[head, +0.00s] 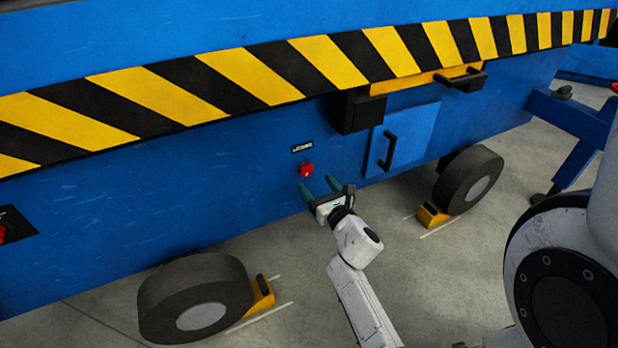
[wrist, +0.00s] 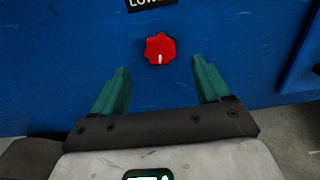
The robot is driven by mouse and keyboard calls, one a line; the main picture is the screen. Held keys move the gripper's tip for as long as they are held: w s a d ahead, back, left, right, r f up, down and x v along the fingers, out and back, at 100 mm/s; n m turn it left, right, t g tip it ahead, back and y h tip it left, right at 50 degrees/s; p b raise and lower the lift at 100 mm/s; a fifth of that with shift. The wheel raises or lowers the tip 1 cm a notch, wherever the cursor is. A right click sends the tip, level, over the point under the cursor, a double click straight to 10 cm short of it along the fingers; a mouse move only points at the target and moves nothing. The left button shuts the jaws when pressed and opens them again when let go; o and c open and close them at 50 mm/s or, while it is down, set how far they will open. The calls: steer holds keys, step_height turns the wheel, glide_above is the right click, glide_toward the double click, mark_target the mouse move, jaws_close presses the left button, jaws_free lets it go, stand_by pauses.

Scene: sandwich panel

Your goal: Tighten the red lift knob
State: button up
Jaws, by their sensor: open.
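The red knob (head: 306,169) sits on the blue side panel of the machine, just below a small black label (head: 302,147). In the wrist view the red knob (wrist: 160,48) has a lobed rim and a short white mark pointing down. My gripper (head: 318,184) is open and empty, with its green fingers pointing at the panel. In the wrist view the gripper (wrist: 160,85) has one finger to each side below the knob, and the knob lies beyond the fingertips, centred between them. Nothing hides the knob.
A blue door with a black handle (head: 389,150) and a black box (head: 356,111) are right of the knob. A yellow-and-black striped edge (head: 240,75) juts out above. Wheels (head: 196,297) with yellow chocks (head: 258,298) stand below. Another red control (head: 3,232) is far left.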

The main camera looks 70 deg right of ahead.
mark_target(307, 172)
steer(key=shift+b+x, duration=0.5)
steer(key=shift+x, duration=2.15)
steer(key=c, duration=1)
